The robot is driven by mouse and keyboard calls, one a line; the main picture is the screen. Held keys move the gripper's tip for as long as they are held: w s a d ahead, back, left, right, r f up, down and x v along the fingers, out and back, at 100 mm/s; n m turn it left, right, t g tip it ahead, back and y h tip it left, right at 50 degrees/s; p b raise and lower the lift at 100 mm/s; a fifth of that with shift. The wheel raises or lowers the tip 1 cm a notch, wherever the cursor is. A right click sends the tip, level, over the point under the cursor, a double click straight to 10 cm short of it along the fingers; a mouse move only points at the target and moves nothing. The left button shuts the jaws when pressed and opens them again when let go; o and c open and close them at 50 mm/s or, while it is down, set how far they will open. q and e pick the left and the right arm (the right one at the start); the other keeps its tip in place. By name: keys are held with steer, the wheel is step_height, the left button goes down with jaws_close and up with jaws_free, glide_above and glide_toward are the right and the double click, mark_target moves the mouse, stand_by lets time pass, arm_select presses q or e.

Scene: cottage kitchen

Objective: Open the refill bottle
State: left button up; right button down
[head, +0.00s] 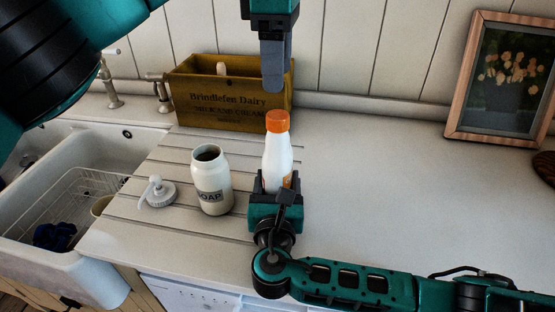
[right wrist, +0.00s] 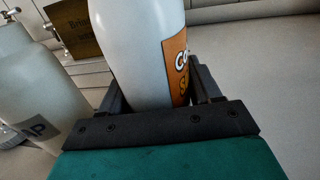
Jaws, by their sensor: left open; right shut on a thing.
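The refill bottle (head: 277,158) is white with an orange cap (head: 277,121) and stands upright on the counter. The cap is on the bottle. My right gripper (head: 276,190) is shut around its lower body from the front. In the right wrist view the bottle (right wrist: 140,45) shows an orange label between the fingers (right wrist: 160,95). My left gripper (head: 273,78) is open and points down from above, just over the cap, with a small gap showing. An open soap bottle (head: 210,182) stands left of the refill bottle, its pump top (head: 158,191) lying beside it.
A wooden crate (head: 225,104) stands behind the bottles. A sink with a wire rack (head: 75,187) is at the left. A framed picture (head: 503,80) leans at the back right. The counter (head: 390,190) right of the bottle is clear.

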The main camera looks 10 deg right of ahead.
mark_target(278, 114)
arm_select(q)
steer(key=m, duration=0.3)
steer(key=shift+m, duration=0.4)
steer(key=m, duration=0.5)
steer(key=shift+m, duration=0.3)
steer(key=m, duration=0.3)
steer(key=shift+m, duration=0.4)
steer(key=m, duration=0.4)
steer(key=shift+f+m, duration=0.4)
steer(key=shift+f, duration=3.6)
steer(key=shift+c, duration=0.4)
